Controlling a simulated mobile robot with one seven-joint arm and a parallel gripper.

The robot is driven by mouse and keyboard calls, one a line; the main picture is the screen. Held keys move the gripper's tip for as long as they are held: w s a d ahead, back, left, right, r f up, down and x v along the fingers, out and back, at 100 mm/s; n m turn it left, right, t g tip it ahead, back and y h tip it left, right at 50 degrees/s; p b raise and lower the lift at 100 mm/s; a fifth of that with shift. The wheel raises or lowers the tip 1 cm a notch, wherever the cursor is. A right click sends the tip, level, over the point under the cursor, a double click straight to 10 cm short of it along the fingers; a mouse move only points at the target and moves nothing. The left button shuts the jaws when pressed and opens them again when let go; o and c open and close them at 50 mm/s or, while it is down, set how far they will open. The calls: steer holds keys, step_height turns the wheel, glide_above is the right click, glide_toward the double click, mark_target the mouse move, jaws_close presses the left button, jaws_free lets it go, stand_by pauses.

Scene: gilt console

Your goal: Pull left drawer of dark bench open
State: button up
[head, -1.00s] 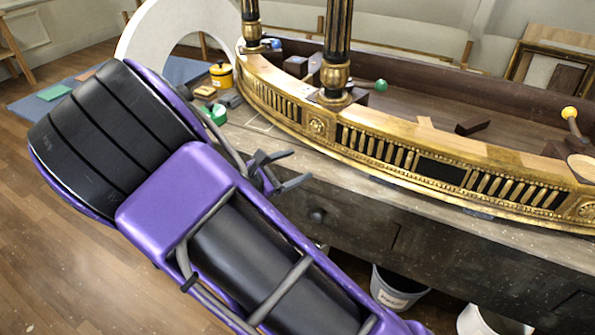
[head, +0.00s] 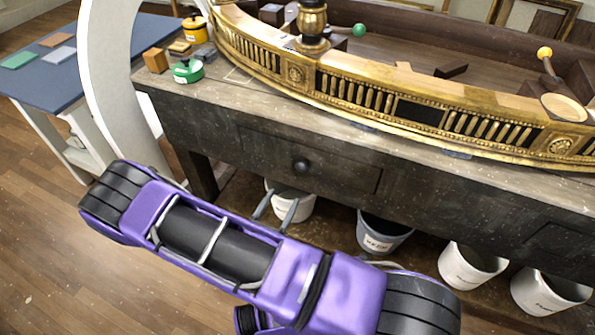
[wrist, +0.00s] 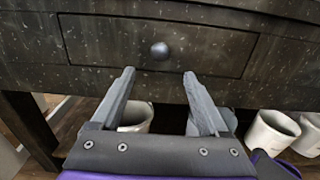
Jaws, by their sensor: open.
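The dark bench (head: 210,118) has a left drawer (head: 330,172) with a round dark knob (head: 301,165). The drawer front looks flush with the bench, so it is closed. In the wrist view the drawer (wrist: 100,42) and its knob (wrist: 160,51) are straight ahead, with the knob centred above the gap between the fingers. My gripper (wrist: 158,75) is open and empty, its fingers pointing toward the drawer and apart from the knob. In the head view my gripper's fingertips (head: 276,200) show below and slightly left of the knob; the rest of it is hidden behind my arm.
The gilt console (head: 400,108) lies on the bench top. Several white and grey buckets, such as the grey one (head: 383,236), stand under the bench. A green pot (head: 187,71) and a yellow pot (head: 195,28) sit at the left end. A blue-topped table (head: 90,62) stands at left.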

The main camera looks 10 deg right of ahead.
mark_target(300, 168)
steer(key=x, duration=1.1)
steer(key=shift+w+d, duration=0.15)
steer(key=shift+w, duration=0.15)
steer(key=shift+c, duration=0.3)
jaws_close()
stand_by(0.6)
